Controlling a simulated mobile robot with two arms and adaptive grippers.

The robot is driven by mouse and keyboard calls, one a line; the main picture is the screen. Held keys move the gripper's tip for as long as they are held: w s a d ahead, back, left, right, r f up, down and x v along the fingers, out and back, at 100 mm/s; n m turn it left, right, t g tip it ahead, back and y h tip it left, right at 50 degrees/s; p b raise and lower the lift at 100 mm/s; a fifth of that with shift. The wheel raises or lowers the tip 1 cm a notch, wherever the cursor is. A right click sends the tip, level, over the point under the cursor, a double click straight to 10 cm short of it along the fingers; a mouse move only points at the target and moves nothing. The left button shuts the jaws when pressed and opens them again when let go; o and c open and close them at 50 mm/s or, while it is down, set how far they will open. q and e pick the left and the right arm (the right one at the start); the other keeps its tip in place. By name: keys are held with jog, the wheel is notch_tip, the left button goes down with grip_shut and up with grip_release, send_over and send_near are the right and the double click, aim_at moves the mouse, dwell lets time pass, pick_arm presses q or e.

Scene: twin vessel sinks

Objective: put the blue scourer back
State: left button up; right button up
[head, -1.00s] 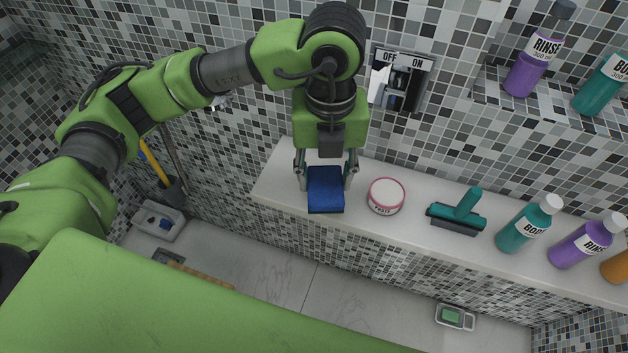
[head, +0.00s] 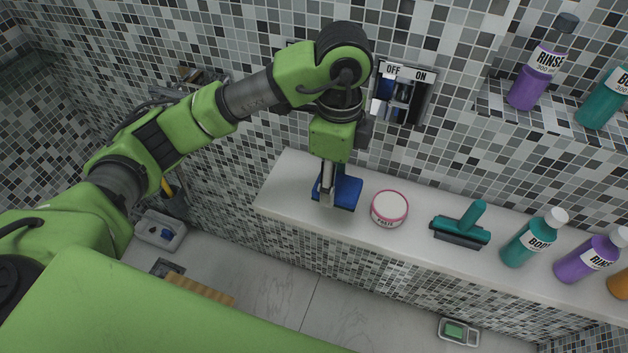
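The blue scourer (head: 347,192) is at the left part of the white ledge, just left of the paste jar. My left gripper (head: 328,190) points down at it. One finger crosses in front of the scourer's left part, and the other finger is mostly hidden behind. The gripper appears shut on the scourer, with blue showing on both sides of the near finger. Whether the scourer touches the ledge or hangs just above it is hard to tell. My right gripper is not in view.
On the ledge (head: 290,185) stand a round paste jar (head: 389,208), a teal squeegee (head: 463,225), a teal body bottle (head: 533,238) and a purple rinse bottle (head: 588,256). A switch panel (head: 403,93) is on the wall behind. The ledge's left end is clear.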

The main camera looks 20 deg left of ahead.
pick_arm(q)
jog(key=w+a+f, duration=0.2)
jog(key=f, duration=0.1)
jog(key=w+a+f, duration=0.3)
jog(key=shift+w+a, duration=0.1)
jog(key=shift+w, duration=0.1)
jog(key=shift+w+a+f+p, duration=0.3)
jog(key=shift+f+p, duration=0.05)
jog(key=shift+f, duration=0.15)
jog(key=f, duration=0.1)
jog(key=f+p, duration=0.1)
jog(key=f, duration=0.1)
jog(key=shift+w+a+f+p, duration=0.1)
jog(key=shift+w+a+p, duration=0.1)
jog(key=shift+p, duration=0.1)
jog(key=shift+f, duration=0.25)
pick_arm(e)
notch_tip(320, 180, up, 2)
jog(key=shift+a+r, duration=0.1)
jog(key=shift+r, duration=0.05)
pick_arm(q)
jog(key=shift+f, duration=0.2)
jog(key=o, duration=1)
